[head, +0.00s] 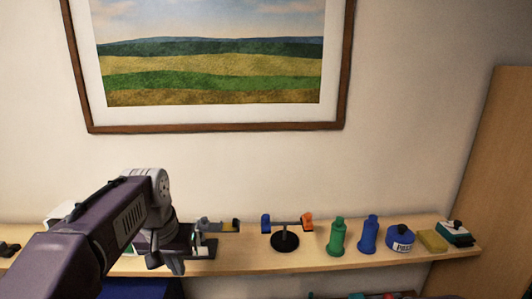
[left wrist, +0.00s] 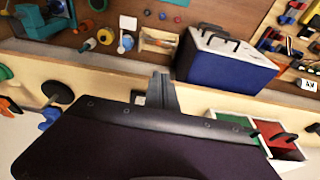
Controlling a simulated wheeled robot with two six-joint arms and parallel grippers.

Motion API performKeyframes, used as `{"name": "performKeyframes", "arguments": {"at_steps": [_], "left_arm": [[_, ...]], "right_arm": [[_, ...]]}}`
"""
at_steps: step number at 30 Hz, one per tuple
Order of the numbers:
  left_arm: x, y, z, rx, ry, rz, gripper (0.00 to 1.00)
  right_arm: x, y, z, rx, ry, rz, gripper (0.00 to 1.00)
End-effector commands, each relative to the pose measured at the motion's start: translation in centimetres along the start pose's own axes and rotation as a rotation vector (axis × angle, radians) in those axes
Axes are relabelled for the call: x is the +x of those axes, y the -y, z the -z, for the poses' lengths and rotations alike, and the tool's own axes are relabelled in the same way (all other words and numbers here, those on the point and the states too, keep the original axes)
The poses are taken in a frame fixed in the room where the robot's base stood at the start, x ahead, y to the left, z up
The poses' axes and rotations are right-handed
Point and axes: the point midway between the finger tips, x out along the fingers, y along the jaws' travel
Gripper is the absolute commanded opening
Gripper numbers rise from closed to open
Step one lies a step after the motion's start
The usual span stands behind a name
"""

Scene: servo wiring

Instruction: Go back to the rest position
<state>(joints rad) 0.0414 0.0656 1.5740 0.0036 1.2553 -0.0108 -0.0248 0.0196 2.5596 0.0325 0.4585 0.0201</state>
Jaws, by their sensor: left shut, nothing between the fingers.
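My left arm comes in from the left in the head view, and its gripper (head: 178,256) hangs in front of the shelf's left part. The fingers look closed together and hold nothing. In the left wrist view the grey fingers (left wrist: 163,92) show as one narrow upright shape past the dark edge of my arm. My right gripper is in neither view.
A wooden shelf (head: 330,262) runs along the wall below a framed picture (head: 215,70). It holds a black stand (head: 285,240), a green bottle (head: 337,237), a blue bottle (head: 367,236) and a blue jar (head: 400,238). The left wrist view shows a blue-and-white box (left wrist: 222,65).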

Motion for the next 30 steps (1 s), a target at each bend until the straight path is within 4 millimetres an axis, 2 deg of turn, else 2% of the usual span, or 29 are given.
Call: {"name": "performKeyframes", "arguments": {"at_steps": [1,5,8,11,12,15,16,18,20,24,30], "left_arm": [[2.7,-0.2,-1.3,0.004,0.024,-0.002,0.00],[7.7,-0.7,-4.3,0.016,0.083,-0.007,0.00],[12.6,-1.1,-7.2,0.023,0.130,-0.011,0.00],[19.1,-1.6,-11.5,0.031,0.185,-0.016,0.00],[21.9,-1.7,-13.5,0.033,0.206,-0.018,0.00],[27.7,-2.0,-18.7,0.032,0.244,-0.020,0.00],[28.9,-2.0,-20.1,0.031,0.250,-0.020,0.00],[30.4,-1.9,-22.8,0.023,0.251,-0.019,0.00],[30.9,-1.8,-23.9,0.015,0.233,-0.018,0.00],[31.5,-1.9,-22.4,0.006,0.148,-0.020,0.00],[31.5,-1.9,-22.2,0.005,0.142,-0.020,0.00]], "right_arm": [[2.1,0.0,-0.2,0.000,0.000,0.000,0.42],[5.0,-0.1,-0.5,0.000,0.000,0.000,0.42],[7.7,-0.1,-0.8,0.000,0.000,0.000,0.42],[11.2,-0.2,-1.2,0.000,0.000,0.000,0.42],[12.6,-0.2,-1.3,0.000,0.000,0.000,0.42],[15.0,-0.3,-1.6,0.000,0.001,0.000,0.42],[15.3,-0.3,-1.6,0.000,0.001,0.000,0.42],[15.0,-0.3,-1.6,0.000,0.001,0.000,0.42],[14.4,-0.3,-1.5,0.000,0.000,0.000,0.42],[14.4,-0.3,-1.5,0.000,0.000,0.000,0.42],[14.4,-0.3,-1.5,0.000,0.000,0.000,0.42]]}}
